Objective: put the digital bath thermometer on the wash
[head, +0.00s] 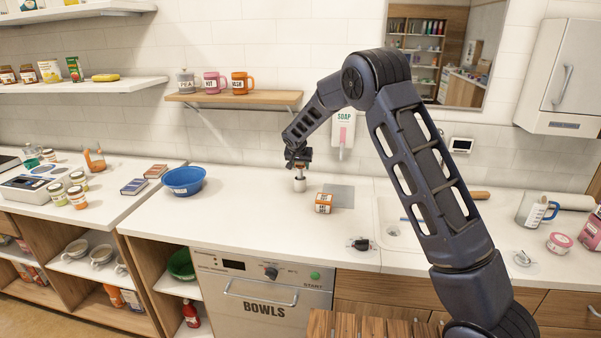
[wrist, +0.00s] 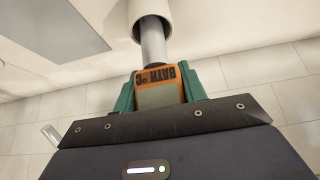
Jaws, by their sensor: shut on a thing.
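The digital bath thermometer (wrist: 155,88) has an orange body marked BATH °C and a grey probe. My gripper (wrist: 158,95) is shut on its body with green fingers on both sides. The probe runs to the mouth of a white cylindrical holder (wrist: 150,12), and its tip is hidden there. In the head view my gripper (head: 299,160) is above this white holder (head: 299,185), which stands upright on the counter.
A small orange-and-white box (head: 323,203) and a grey mat (head: 341,194) lie right of the holder. A sink (head: 396,235) is farther right, partly behind my arm. A soap dispenser (head: 343,130) and a mug shelf (head: 232,97) are on the wall. Counter between basin and holder is clear.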

